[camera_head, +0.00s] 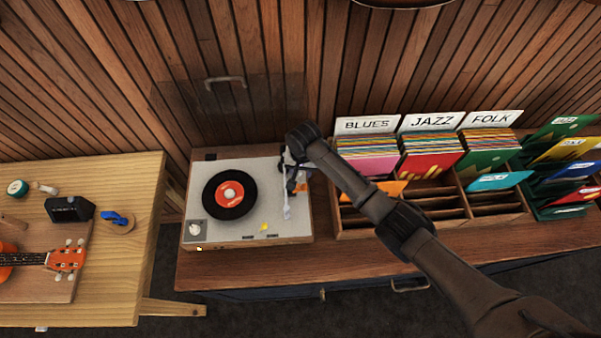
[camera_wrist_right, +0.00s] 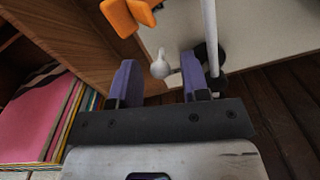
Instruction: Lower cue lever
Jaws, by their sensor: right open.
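The turntable (camera_head: 255,165) stands on the wooden counter, with a black record with an orange label (camera_head: 230,194) on its platter. A small white-knobbed lever (camera_wrist_right: 160,67), which looks like the cue lever, shows in the right wrist view. Its stalk runs right, partly hidden behind one finger. The white tonearm (camera_wrist_right: 209,22) stands beside it; its front end (camera_head: 287,212) shows in the head view. My right gripper (camera_wrist_right: 160,80) is open, its purple fingers on either side of the knob in the picture. Contact is not clear. In the head view this gripper (camera_head: 292,182) is over the turntable's right side.
An orange piece (camera_wrist_right: 128,15) lies close ahead of the fingers. A record crate (camera_head: 352,224) with BLUES, JAZZ and FOLK dividers stands right of the turntable, near my right arm. A workbench (camera_head: 110,280) with a ukulele (camera_head: 62,259) is at left.

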